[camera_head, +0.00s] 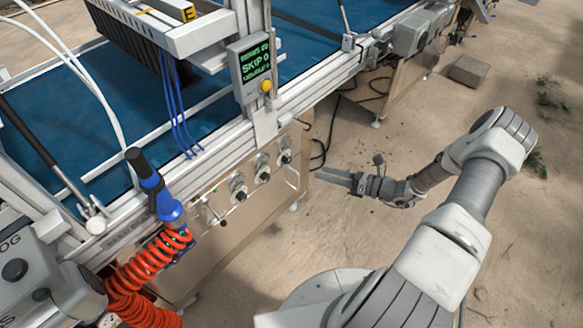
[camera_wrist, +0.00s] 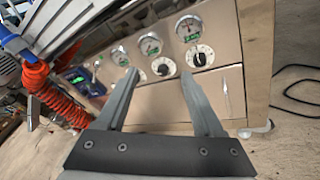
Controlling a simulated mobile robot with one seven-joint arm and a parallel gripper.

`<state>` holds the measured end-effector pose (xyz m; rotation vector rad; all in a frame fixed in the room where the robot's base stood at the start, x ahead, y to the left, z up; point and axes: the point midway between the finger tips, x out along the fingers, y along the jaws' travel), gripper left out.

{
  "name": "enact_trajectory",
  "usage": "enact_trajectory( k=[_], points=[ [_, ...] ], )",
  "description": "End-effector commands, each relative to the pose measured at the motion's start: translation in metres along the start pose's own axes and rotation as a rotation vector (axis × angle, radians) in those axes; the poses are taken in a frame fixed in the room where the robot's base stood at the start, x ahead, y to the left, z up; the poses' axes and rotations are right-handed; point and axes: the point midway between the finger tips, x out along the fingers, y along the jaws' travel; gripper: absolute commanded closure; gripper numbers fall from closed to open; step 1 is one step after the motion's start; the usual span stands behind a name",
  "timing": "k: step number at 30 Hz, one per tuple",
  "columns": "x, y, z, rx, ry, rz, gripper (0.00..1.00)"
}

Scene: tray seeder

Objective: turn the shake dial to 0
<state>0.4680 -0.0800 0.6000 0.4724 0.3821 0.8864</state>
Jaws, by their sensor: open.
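The front panel (camera_wrist: 215,83) carries a row of round gauges with white-faced, black-knobbed dials below them. In the wrist view the rightmost dial (camera_wrist: 200,56) and the dial left of it (camera_wrist: 163,67) show most clearly. Their labels and pointer settings are too small to read, so I cannot tell which is the shake dial. My gripper (camera_wrist: 160,77) is open and empty, its fingers spread towards these dials without visible contact. In the head view my gripper (camera_head: 322,175) is to the right of the panel's dials (camera_head: 262,172), apart from them.
A small display (camera_head: 255,66) reading "SKIP 0" with a yellow button stands above the panel. A coiled orange hose (camera_head: 150,265) and blue-handled tool (camera_head: 155,185) hang at the left. A black cable (camera_wrist: 290,88) lies on the ground. Sandy ground right of the machine is mostly free.

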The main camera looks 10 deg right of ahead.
Motion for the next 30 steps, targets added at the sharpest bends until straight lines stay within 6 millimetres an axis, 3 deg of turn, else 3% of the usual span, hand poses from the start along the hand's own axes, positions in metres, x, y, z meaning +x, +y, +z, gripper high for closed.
enact_trajectory(
  k=[1,3,11,19,30],
  points=[
    [-0.002,-0.014,-0.02,0.066,-0.056,-0.029,0.31],
    [-0.004,-0.029,-0.037,0.144,-0.126,-0.066,0.31],
    [-0.011,-0.059,-0.077,0.322,-0.291,-0.149,0.31],
    [0.007,-0.065,-0.076,0.34,-0.31,-0.155,0.31],
    [0.082,-0.081,-0.056,0.338,-0.307,-0.154,0.31]
  ],
)
